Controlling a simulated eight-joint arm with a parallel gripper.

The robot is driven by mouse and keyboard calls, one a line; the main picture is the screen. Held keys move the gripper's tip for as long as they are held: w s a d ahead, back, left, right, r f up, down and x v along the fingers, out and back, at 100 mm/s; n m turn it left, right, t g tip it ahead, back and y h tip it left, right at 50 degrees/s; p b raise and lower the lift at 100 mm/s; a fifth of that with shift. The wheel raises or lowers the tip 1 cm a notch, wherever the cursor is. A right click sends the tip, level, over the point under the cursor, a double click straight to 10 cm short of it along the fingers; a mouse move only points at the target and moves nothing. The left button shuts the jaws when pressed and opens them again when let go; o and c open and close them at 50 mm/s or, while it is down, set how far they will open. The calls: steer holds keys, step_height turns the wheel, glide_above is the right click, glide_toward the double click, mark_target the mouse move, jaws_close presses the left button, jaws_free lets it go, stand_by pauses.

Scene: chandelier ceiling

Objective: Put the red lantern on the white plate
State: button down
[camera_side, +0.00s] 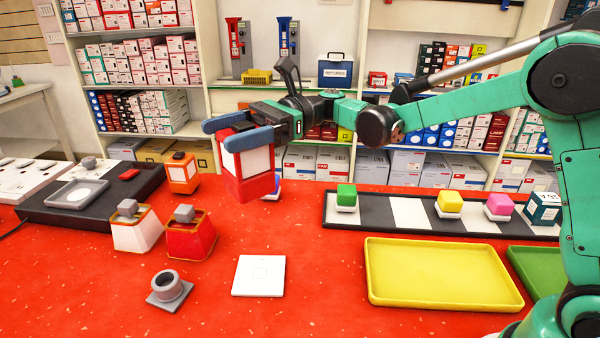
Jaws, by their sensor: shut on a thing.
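My gripper (226,134) is shut on a red lantern (248,185) with pale window panels. It holds the lantern well above the table, slightly tilted, with the blue fingers around its upper part, so its top is partly hidden. The white plate (258,276) is a flat square with a faint square outline. It lies empty on the red table, below and in front of the held lantern.
Left of the plate stand a red lantern-like object (190,241), a white one (136,232), an orange one (182,174) and a grey ring on a base (167,288). A yellow tray (440,273) lies right. A striped board (408,213) with colored blocks lies behind.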

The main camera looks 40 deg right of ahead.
step_height(320, 180, down, 17)
steer(key=shift+r, duration=0.2)
steer(key=shift+f, duration=0.1)
stand_by(0.3)
jaws_free()
